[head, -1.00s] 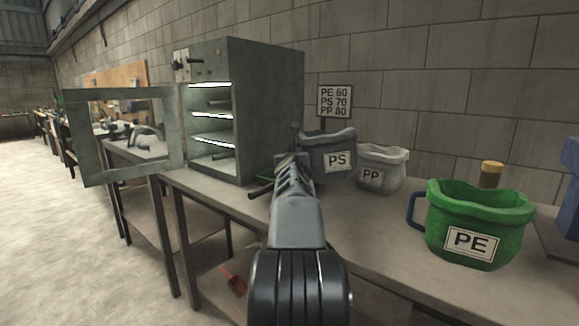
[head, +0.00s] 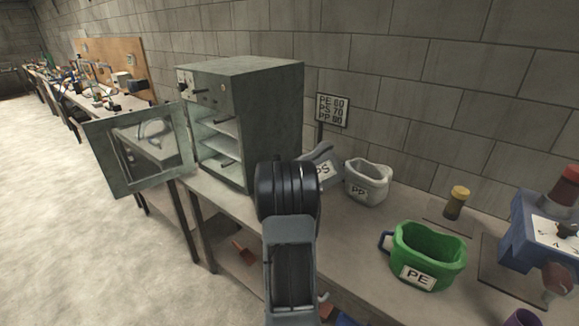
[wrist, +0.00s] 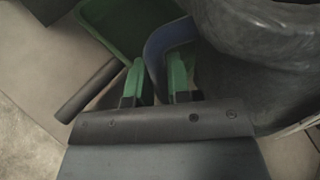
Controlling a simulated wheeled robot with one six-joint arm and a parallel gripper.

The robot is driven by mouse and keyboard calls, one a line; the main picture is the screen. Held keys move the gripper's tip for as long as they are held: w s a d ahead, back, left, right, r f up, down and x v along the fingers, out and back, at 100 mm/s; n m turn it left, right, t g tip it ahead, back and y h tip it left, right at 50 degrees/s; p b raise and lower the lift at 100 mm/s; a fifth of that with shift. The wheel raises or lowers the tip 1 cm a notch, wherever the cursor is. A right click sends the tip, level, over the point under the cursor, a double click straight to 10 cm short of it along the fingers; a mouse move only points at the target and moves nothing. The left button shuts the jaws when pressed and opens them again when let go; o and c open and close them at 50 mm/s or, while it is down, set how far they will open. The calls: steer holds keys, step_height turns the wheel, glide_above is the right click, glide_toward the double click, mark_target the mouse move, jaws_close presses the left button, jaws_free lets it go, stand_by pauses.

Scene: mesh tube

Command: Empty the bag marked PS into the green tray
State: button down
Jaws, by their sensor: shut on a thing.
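The dark grey bag marked PS (head: 325,160) is on the bench beside the oven, tilted in the head view and partly hidden by my arm. In the wrist view its dark side (wrist: 265,40) fills the upper right. My gripper (wrist: 161,76), with green fingers, is shut on the bag's blue handle (wrist: 158,45). The green tray (wrist: 112,28) shows at the upper left of the wrist view, just beyond the gripper. A dark rod (wrist: 92,90) lies beside it. My arm hides the gripper and tray in the head view. The bag's contents are not visible.
An oven (head: 245,110) stands left with its door (head: 102,160) open. The pale PP bag (head: 369,186) is right of the PS bag. The green PE bag (head: 428,250), a yellow-capped jar (head: 456,203) and a blue scale (head: 545,235) are farther right. A sign (head: 332,110) stands behind.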

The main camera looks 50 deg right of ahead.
steer(key=r+p, duration=0.1)
steer(key=p, duration=0.4)
steer(key=shift+s+r+n+g+p, duration=0.1)
steer(key=shift+n+g+p, duration=0.2)
steer(key=shift+g, duration=0.1)
steer(key=shift+s+f+y+p, duration=0.15)
steer(key=shift+f+y+p, duration=0.3)
steer(key=shift+p, duration=0.65)
steer(key=f+g+p, duration=0.1)
steer(key=p, duration=0.3)
steer(key=shift+s+a+f+n, duration=0.1)
steer(key=shift+s+f+n, duration=0.1)
steer(key=shift+n, duration=0.1)
steer(key=g+p, duration=0.1)
steer(key=p, duration=0.3)
steer(key=shift+s, duration=0.15)
step_height(320, 180, down, 2)
steer(key=shift+s+f+n+g+b, duration=0.15)
steer(key=shift+n+g+b, duration=0.2)
steer(key=shift+b, duration=0.7)
steer(key=shift+s+f+n+g+y, duration=0.15)
steer(key=shift+f+n+g+y, duration=0.15)
steer(key=shift+g, duration=0.35)
